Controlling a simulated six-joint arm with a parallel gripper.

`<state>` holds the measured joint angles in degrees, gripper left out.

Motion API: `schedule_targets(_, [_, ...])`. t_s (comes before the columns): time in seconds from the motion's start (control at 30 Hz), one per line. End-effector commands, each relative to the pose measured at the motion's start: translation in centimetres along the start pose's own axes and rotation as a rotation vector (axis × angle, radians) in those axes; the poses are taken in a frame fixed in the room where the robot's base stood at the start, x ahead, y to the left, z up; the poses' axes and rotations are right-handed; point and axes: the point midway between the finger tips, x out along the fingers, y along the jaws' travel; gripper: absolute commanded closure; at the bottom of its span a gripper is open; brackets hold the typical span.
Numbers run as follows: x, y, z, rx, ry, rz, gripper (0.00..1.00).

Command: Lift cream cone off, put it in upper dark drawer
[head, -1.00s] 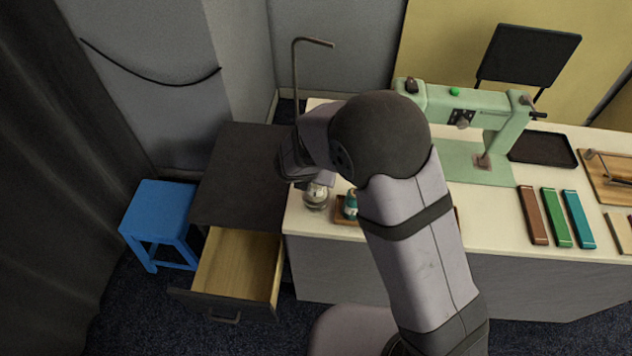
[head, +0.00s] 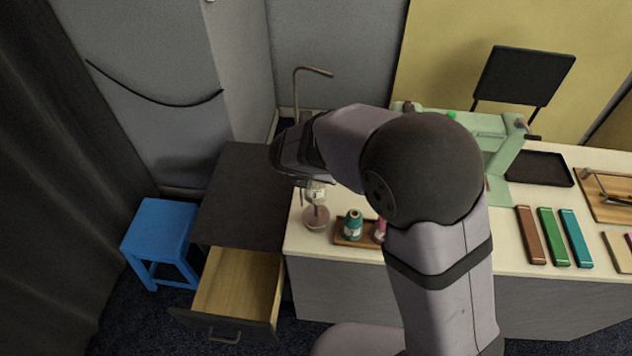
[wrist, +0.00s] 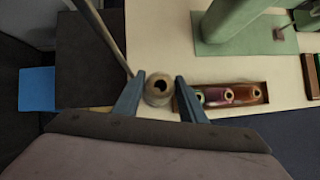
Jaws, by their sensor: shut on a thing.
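The cream cone (head: 316,194) is between the fingers of my gripper (head: 309,184), which is shut on it. It hangs above the round base of the thread stand (head: 316,218), whose bent rod rises behind. In the wrist view my gripper (wrist: 160,92) has a finger on each side of the cone (wrist: 159,99), seen from above with its dark hole. The upper dark drawer (head: 235,290) is pulled out at the left, and its visible wooden inside is empty. My arm hides part of the table.
The dark cabinet top (head: 240,200) lies left of the table, beside a blue stool (head: 160,235). A wooden tray (head: 350,240) with several coloured cones stands right of the stand. The green sewing machine (head: 495,150) is farther right. The stand's rod (head: 296,95) rises close to my gripper.

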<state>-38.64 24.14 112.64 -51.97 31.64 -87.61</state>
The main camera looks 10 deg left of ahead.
Motion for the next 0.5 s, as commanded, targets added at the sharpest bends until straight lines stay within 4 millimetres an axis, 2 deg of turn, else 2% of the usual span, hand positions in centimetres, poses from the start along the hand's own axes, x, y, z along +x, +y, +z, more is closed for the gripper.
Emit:
schedule_targets(0.13, [-2.4,0.1,1.6,0.003,-0.004,0.005,0.89])
schedule_targets(0.27, [-3.3,0.2,-1.0,-0.004,-0.001,0.005,0.89])
schedule_targets(0.5, [-6.6,0.2,-6.2,-0.005,-0.002,0.008,0.89])
